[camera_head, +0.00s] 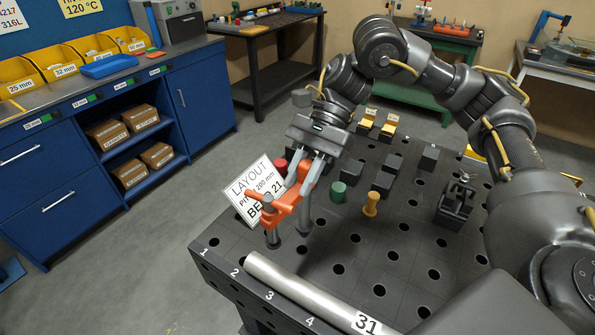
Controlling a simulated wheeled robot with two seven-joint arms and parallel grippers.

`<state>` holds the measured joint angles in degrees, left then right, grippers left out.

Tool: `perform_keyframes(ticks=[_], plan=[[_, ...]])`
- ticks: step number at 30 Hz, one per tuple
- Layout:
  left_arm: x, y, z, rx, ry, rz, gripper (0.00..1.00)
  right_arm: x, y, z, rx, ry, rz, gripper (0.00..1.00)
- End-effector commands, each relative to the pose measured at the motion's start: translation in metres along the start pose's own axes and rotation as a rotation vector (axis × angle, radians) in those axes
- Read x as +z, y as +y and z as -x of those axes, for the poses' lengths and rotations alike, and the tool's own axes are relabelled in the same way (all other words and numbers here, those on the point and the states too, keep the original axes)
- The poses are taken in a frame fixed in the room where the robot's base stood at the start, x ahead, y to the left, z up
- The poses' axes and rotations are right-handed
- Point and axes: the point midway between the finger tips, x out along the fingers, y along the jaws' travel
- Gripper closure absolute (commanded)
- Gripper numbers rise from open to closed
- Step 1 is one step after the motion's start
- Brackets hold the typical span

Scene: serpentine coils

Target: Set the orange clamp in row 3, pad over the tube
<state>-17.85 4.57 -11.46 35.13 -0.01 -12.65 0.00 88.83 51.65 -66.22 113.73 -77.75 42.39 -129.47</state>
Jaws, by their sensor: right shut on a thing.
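My right gripper (306,183) comes down over the left part of the dark, holed table (345,253). It is shut on the orange clamp (284,208), an orange body with dark parts pointing down. The clamp is behind the silver tube (305,287), and its pad is apart from the tube in the picture. I cannot tell whether the clamp's lower end touches the table. The tube lies along the front edge, by the row numbers 1 to 4, with a "31" tag at its right end. My left gripper is not in view.
A layout sheet (252,187) stands behind the clamp. A green cylinder (338,191), a yellow peg (371,204), a red knob (281,164) and several dark blocks (382,182) stand nearby. A black fixture (456,203) is at right.

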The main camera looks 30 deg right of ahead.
Motion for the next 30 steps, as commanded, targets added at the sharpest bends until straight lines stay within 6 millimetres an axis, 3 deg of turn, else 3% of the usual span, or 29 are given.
perform_keyframes(ticks=[12,30], plan=[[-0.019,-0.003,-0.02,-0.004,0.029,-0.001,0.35,-0.024,-0.001,-0.025,0.002,-0.001,0.003,1.0],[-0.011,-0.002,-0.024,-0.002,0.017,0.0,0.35,-0.03,-0.001,-0.033,0.001,-0.001,0.005,1.0]])
